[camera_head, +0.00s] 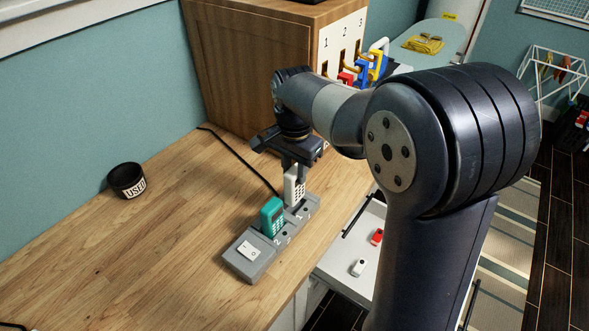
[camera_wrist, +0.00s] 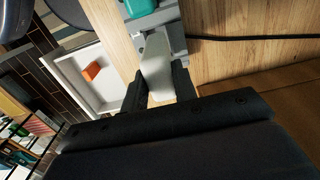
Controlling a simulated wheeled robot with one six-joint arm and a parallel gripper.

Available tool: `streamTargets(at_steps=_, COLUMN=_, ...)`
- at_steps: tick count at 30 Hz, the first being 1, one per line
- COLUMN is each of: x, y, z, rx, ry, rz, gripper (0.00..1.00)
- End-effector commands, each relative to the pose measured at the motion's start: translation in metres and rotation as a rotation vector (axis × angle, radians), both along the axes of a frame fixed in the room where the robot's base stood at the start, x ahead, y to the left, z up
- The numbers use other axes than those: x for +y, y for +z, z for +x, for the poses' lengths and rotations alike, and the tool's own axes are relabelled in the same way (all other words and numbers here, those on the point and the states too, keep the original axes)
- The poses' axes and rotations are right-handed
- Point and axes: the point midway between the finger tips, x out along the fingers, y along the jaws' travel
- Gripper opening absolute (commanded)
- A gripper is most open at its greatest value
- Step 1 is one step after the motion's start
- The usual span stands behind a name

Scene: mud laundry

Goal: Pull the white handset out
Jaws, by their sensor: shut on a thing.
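The white handset (camera_head: 293,188) stands upright at the far end of the grey charging dock (camera_head: 243,266) on the wooden counter. Its lower end meets the dock; I cannot tell whether it is still fully seated. My gripper (camera_head: 296,165) comes down from above and is shut on the top of the white handset. In the wrist view the white handset (camera_wrist: 157,65) lies between the two dark fingers (camera_wrist: 159,90), with the dock (camera_wrist: 160,20) beyond it. A teal handset (camera_head: 272,217) stands in the dock next to it, also in the wrist view (camera_wrist: 139,7).
A black cup marked USED (camera_head: 127,181) stands at the left on open counter. A wooden cabinet (camera_head: 235,70) with hooks stands behind my gripper. An open white drawer (camera_head: 345,262) below the counter's right edge holds small red and white items. A black cable (camera_head: 240,157) runs behind the dock.

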Motion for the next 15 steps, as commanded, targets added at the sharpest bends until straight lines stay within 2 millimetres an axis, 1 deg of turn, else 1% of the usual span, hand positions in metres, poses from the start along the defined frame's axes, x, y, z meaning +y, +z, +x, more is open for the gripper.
streamTargets(at_steps=1, x=0.000, y=0.005, z=0.000, rx=-0.001, ry=0.000, rz=0.001, gripper=0.00)
streamTargets(at_steps=15, x=0.000, y=0.029, z=0.000, rx=-0.001, ry=0.000, rz=0.000, gripper=0.00)
